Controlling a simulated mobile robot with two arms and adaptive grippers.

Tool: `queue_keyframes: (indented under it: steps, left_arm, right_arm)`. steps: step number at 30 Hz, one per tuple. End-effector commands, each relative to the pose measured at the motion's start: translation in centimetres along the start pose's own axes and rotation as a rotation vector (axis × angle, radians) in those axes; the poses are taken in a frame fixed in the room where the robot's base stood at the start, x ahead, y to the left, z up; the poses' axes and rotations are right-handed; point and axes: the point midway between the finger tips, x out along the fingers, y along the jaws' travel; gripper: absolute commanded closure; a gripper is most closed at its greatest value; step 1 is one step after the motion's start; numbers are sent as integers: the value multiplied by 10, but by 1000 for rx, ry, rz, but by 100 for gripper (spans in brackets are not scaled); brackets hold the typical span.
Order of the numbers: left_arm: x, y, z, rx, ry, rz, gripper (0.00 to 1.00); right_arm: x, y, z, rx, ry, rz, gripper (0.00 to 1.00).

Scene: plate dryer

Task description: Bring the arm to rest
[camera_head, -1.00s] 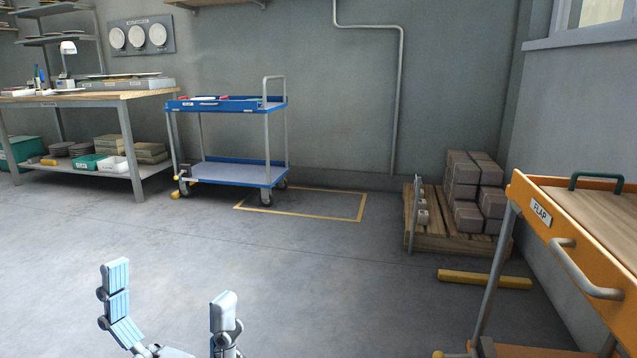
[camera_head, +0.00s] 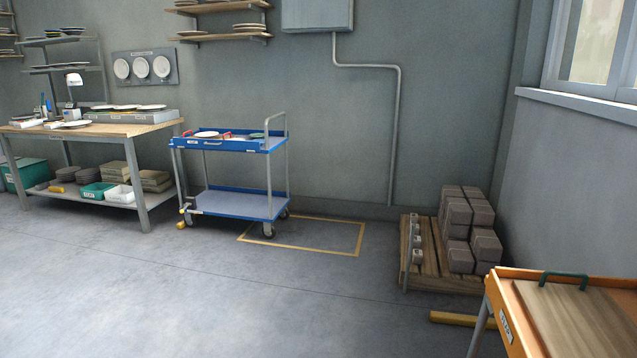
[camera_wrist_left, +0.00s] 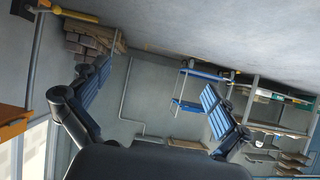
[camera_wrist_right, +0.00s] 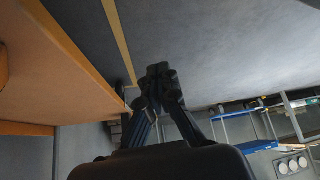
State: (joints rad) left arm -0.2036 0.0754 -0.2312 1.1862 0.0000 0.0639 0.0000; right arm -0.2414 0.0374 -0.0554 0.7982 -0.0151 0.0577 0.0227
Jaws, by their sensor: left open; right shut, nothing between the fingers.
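My left gripper (camera_wrist_left: 155,105) shows in the left wrist view, its two blue-padded fingers spread wide with nothing between them. My right gripper (camera_wrist_right: 160,75) shows in the right wrist view, its dark fingers closed together at the tips and empty. Neither gripper shows in the head view now. The left wrist picture is upside down, with the blue trolley (camera_wrist_left: 188,92) far off beyond the open fingers. In the right wrist view an orange-edged wooden surface (camera_wrist_right: 55,85) lies to the left of the shut fingers, apparently apart from them.
In the head view a blue trolley (camera_head: 232,145) stands by the back wall beside a workbench (camera_head: 95,130). A pallet with stacked blocks (camera_head: 430,255) and an orange cart (camera_head: 505,325) are at the right. The middle floor is clear.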

Motion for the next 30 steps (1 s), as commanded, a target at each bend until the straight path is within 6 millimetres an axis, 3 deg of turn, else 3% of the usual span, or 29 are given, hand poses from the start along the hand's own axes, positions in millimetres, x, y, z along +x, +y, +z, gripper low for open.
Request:
queue_keyframes:
  steps: [1,5,9,12,16,21,30]
  left_arm:
    - [-25,-1,22,-3,-108,-2,0]
    - [-78,-1,99,-10,-355,-5,0]
    - [-151,0,166,-18,-599,-7,0]
    - [-202,1,202,-22,-743,-7,0]
    - [-252,3,232,-27,-874,-7,0]
    - [-278,4,248,-29,-944,-7,0]
    - [-279,4,248,-29,-945,-7,0]
  right_arm:
    - [-29,-2,5,-16,-57,-8,100]
    - [-68,-6,38,-52,-194,-26,100]
    - [-112,-7,69,-92,-328,-40,100]
    - [-140,-6,88,-115,-408,-47,100]
    - [-164,-5,106,-137,-481,-54,100]
    - [-175,-4,116,-149,-519,-57,100]
    - [-175,-4,116,-149,-520,-57,100]
